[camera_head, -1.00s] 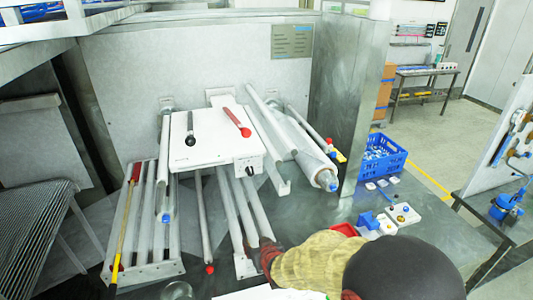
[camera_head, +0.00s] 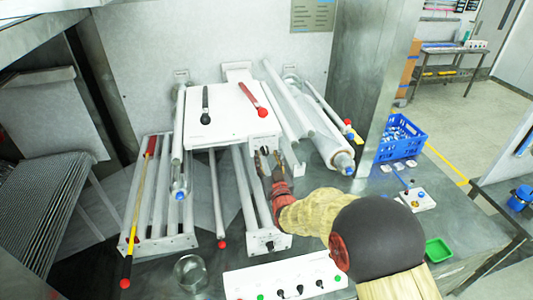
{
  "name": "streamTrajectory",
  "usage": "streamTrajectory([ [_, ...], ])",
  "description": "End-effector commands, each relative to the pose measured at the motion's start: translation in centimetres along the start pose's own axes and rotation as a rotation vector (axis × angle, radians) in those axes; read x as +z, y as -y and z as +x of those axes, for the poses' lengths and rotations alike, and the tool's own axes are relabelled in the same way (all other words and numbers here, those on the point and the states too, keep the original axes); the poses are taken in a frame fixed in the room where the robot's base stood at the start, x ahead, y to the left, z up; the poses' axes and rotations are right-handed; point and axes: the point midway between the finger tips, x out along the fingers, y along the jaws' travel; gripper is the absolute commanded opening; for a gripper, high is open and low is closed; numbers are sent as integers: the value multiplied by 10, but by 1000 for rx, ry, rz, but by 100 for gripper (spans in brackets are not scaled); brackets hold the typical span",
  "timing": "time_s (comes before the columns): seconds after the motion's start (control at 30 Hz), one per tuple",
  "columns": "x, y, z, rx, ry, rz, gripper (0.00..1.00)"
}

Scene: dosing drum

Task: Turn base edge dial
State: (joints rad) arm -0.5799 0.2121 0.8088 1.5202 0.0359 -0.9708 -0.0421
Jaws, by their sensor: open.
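A white box (camera_head: 225,118) stands on the roller frame, with a black lever and a red lever on its top. A small dark dial (camera_head: 263,141) sits at the right end of its front edge. Another dark dial (camera_head: 269,245) is on the front end of the lower frame base (camera_head: 256,242). I cannot tell which one the task names. My gripper (camera_head: 264,158) is open, just below the box's dial and above the lower one. Its fingers look small, and contact with the box's dial cannot be told.
A white panel with several knobs (camera_head: 285,279) lies at the front, beside a clear glass (camera_head: 190,270). A large roller (camera_head: 325,140) slopes down to the right of the box. A blue crate (camera_head: 402,138), a small control block (camera_head: 417,199) and a green tray (camera_head: 438,250) stand at the right.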

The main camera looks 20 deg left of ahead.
Motion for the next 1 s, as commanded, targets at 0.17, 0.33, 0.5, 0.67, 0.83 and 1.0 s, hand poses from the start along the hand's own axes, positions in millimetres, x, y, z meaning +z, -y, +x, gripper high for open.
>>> streamTrajectory([
  [0.17,-1,0,16,0,0,0,43],
  [0.33,0,0,20,0,0,0,43],
  [0.5,0,0,20,0,0,0,43],
  [0.67,0,0,20,0,0,0,36],
  [0.83,0,0,20,0,0,0,26],
  [1.0,0,0,20,0,0,0,17],
])
